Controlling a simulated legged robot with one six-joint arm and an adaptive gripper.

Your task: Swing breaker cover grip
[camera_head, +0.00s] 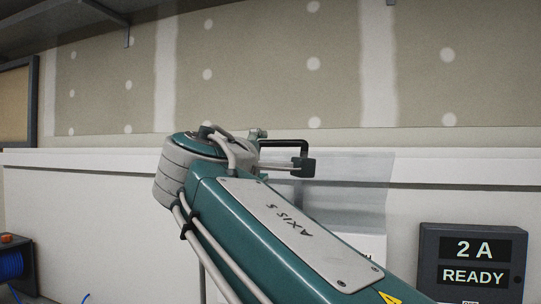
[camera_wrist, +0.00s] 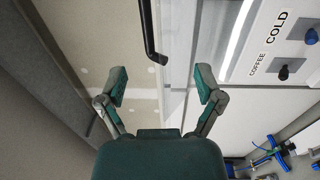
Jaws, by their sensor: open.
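My gripper (camera_wrist: 161,84) is open in the wrist view, with its two teal-padded fingers spread and nothing between the pads. A black bar-shaped grip (camera_wrist: 150,34) lies ahead of the fingertips, toward the left finger's side of the gap, apart from both pads. In the head view the black grip (camera_head: 284,142) shows just above my gripper (camera_head: 284,152), whose far finger ends in a teal pad. My arm hides much of what lies behind it. A translucent grey sheet (camera_head: 345,190), possibly the cover, hangs behind the arm; its link to the grip is hidden.
A dark box (camera_head: 472,262) reading "2 A READY" is at the lower right. A blue cable reel (camera_head: 12,265) is at the lower left. The wrist view shows a white panel (camera_wrist: 248,72) with knobs labelled COLD and COFFEE, and blue-handled fittings (camera_wrist: 278,152) below.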

